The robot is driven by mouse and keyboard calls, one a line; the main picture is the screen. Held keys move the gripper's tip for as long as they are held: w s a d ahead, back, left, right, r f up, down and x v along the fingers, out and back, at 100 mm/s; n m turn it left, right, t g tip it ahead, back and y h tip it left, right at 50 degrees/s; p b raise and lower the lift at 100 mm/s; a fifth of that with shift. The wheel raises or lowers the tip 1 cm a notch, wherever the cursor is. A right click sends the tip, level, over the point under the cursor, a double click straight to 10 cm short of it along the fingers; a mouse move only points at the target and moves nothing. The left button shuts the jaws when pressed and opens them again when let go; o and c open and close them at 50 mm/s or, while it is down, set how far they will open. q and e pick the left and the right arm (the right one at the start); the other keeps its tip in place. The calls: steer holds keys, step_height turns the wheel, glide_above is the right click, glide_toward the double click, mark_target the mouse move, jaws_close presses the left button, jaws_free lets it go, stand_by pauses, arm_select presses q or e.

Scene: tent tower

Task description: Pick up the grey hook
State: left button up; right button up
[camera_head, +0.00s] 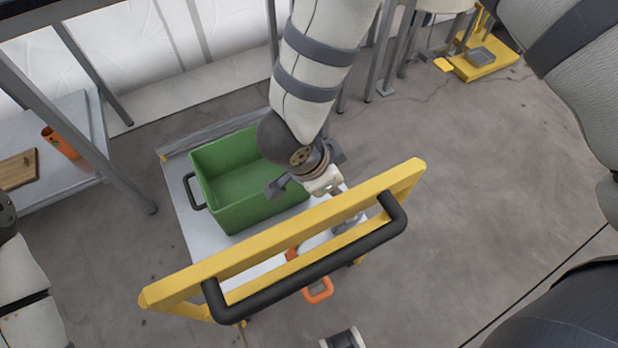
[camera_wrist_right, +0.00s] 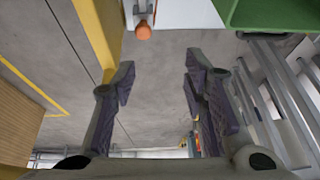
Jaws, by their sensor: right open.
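I cannot clearly make out a grey hook in either view. Small grey parts below my right gripper, by the yellow bar, are too small and covered to name. My right gripper (camera_head: 322,178) is over the cart, beside the green bin (camera_head: 228,216) and behind the cart's yellow frame (camera_head: 290,240). In the right wrist view its fingers (camera_wrist_right: 158,72) are spread apart with only floor seen between them. An orange-tipped part (camera_wrist_right: 143,31) on a pale mount shows beyond the fingers. My left arm shows at the left edge, but its gripper does not.
The cart top (camera_head: 186,222) is pale grey. A black handle (camera_head: 310,268) is on the yellow frame, and an orange handle (camera_head: 318,291) is below it. Floor right of the cart is clear.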

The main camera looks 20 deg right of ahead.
steer(key=shift+g, duration=0.3)
steer(key=b+x, duration=0.1)
steer(key=x, duration=0.4)
steer(key=s+b+x, duration=0.1)
steer(key=x, duration=0.5)
steer(key=s+a+b+x, duration=0.1)
steer(key=x, duration=0.5)
steer(key=shift+s+f, duration=0.15)
steer(key=shift+f, duration=0.2)
arm_select(q)
steer(key=s+d+f+g, duration=0.1)
steer(key=s+f, duration=0.3)
steer(key=f, duration=0.1)
steer(key=shift+s, duration=0.15)
arm_select(e)
jaws_close()
